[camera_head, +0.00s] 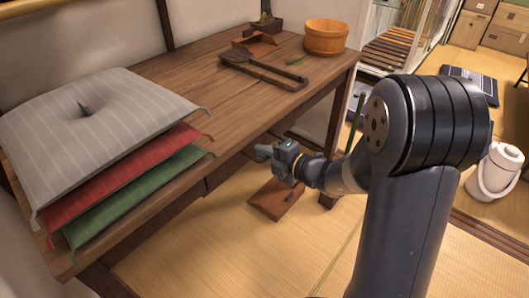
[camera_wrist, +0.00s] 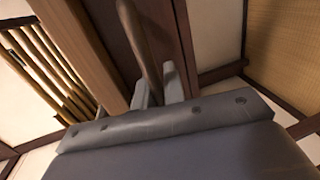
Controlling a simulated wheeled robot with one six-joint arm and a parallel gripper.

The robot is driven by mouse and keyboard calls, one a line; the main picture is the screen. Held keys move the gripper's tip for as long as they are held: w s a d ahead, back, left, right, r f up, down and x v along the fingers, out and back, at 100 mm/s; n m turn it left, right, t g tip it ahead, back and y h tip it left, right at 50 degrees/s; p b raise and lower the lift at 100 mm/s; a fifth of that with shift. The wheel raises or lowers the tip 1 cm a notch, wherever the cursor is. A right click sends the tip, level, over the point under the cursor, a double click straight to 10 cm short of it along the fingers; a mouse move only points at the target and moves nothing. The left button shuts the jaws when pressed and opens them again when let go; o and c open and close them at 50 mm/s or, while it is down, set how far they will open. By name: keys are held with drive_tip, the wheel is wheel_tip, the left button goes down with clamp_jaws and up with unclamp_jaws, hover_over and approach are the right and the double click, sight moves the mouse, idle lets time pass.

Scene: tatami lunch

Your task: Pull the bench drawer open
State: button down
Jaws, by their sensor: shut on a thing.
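The wooden bench (camera_head: 185,72) runs from lower left to upper right in the head view. The dark drawer front (camera_head: 225,171) shows under its top edge. How far out it stands is hard to tell. My gripper (camera_head: 264,152) is at the drawer front, just below the bench edge. In the wrist view, my gripper (camera_wrist: 158,92) has its two fingers on either side of a brown bar-like handle (camera_wrist: 138,38) and is shut on it. The dark brown drawer front also shows behind the handle (camera_wrist: 174,35). My arm hides the bench's far right leg in part.
Grey, red and green cushions (camera_head: 95,115) are stacked on the bench's left. A wooden bucket (camera_head: 326,38) and dark wooden utensils (camera_head: 262,70) stand farther back on it. A brown board (camera_head: 274,198) lies on the tatami below my gripper. A white pot (camera_head: 497,172) stands at right.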

drive_tip(key=f+p+v, duration=0.1)
drive_tip(key=p+v, duration=0.1)
drive_tip(key=v, duration=0.5)
drive_tip(key=f+p+v, duration=0.2)
drive_tip(key=p+v, duration=0.1)
drive_tip(key=v, duration=0.4)
drive_tip(key=shift+s+d, duration=0.2)
drive_tip(key=shift+d, duration=0.25)
drive_tip(key=c, duration=1.5)
unclamp_jaws()
drive_tip(key=shift+p+v, duration=1.75)
drive_tip(key=shift+v, duration=3.6)
drive_tip(key=shift+a+f, duration=0.1)
